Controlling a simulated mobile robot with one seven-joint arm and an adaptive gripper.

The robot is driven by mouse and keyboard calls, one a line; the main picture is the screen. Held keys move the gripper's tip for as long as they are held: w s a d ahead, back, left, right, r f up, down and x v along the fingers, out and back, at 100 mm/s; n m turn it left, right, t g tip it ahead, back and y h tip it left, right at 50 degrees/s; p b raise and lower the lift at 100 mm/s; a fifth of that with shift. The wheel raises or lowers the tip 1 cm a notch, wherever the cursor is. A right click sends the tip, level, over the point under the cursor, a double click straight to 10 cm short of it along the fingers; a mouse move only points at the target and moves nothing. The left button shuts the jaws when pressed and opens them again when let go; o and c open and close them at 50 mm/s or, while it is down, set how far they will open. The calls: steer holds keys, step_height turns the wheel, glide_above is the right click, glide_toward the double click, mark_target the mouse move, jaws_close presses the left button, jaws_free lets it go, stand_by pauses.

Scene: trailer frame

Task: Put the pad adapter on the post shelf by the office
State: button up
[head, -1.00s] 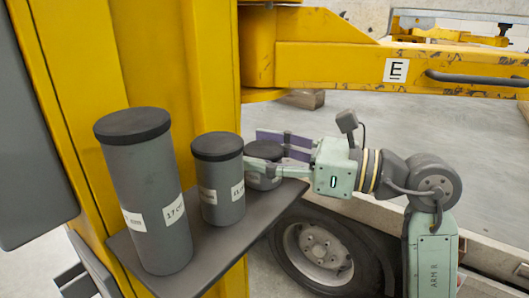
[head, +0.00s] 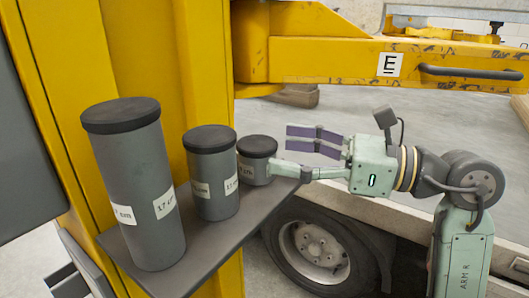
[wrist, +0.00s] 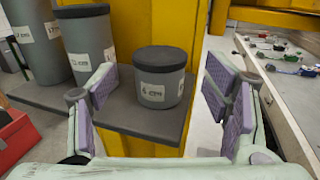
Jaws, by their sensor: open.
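Three dark grey pad adapters with black tops stand upright on the grey post shelf (head: 205,255), which is fixed to the yellow post. The shortest adapter (head: 255,165) is at the shelf's right end. In the wrist view the short adapter (wrist: 160,88) has a white label that seems to read 6 cm. The middle adapter (head: 213,175) and the tall adapter (head: 130,190) stand to its left. My gripper (head: 288,155) is open and empty, just right of the short adapter. In the wrist view that adapter shows between the spread purple-padded fingers, beyond them and apparently clear of them.
A yellow beam marked E (head: 389,65) runs behind and above my gripper. A wheel (head: 318,250) sits below the shelf. In the wrist view a trailer bed (wrist: 285,85) with several small coloured items is at right, and a red object (wrist: 15,140) is at left.

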steer(key=b+v, duration=0.1)
steer(key=v, duration=0.5)
steer(key=shift+d, duration=0.25)
steer(key=shift+s, duration=0.15)
stand_by(1.0)
